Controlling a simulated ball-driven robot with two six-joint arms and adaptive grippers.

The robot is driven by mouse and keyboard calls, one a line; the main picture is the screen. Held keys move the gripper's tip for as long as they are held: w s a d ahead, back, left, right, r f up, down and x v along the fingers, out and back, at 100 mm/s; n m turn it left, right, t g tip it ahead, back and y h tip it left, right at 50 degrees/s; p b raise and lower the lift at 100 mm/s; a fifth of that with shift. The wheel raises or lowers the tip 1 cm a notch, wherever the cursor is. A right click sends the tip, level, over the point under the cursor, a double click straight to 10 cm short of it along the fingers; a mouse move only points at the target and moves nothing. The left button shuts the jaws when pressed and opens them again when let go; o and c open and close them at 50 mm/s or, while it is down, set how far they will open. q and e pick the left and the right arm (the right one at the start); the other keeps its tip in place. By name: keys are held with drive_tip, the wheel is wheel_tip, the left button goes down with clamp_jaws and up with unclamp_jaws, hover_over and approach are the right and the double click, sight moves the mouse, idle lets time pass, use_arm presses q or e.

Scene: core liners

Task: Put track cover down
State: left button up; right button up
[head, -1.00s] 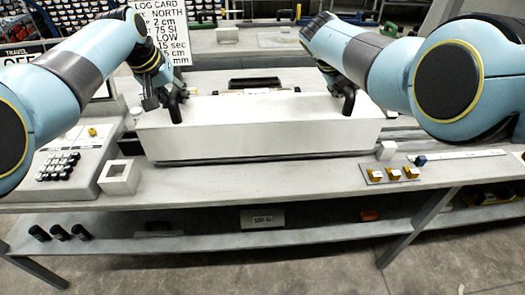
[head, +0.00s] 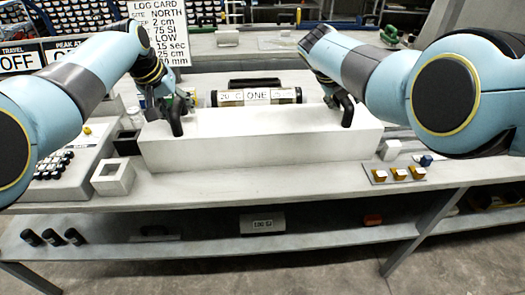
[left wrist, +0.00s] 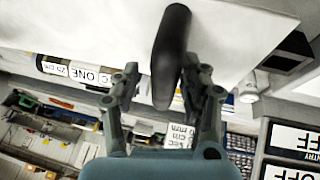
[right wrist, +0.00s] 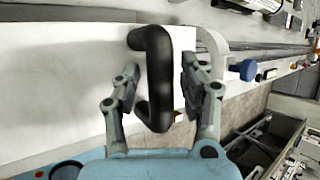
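The track cover (head: 262,150) is a long white box-shaped lid with a black handle near each end. It sits level on the bench, near the front edge, with no gap visible beneath. My left gripper (head: 176,108) is at the left handle; in the left wrist view its fingers (left wrist: 160,85) stand apart on either side of that handle (left wrist: 170,50). My right gripper (head: 340,98) is at the right handle; in the right wrist view its fingers (right wrist: 157,85) are spread around the handle (right wrist: 150,60), with a gap showing beside it.
Behind the cover lies a tube labelled ONE (head: 258,97). On the left are a keypad console (head: 60,165), a white open box (head: 112,178) and a dark open box (head: 128,143).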

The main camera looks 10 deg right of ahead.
use_arm(q)
drive_tip(key=shift+a, duration=0.1)
use_arm(e)
drive_tip(key=shift+d, duration=0.1)
use_arm(q)
drive_tip(key=shift+r, duration=0.2)
drive_tip(key=v, duration=1.1)
drive_tip(key=shift+s+r, duration=0.2)
use_arm(e)
drive_tip(key=v, duration=0.7)
drive_tip(key=shift+r, duration=0.15)
use_arm(q)
drive_tip(key=shift+a+f, duration=0.1)
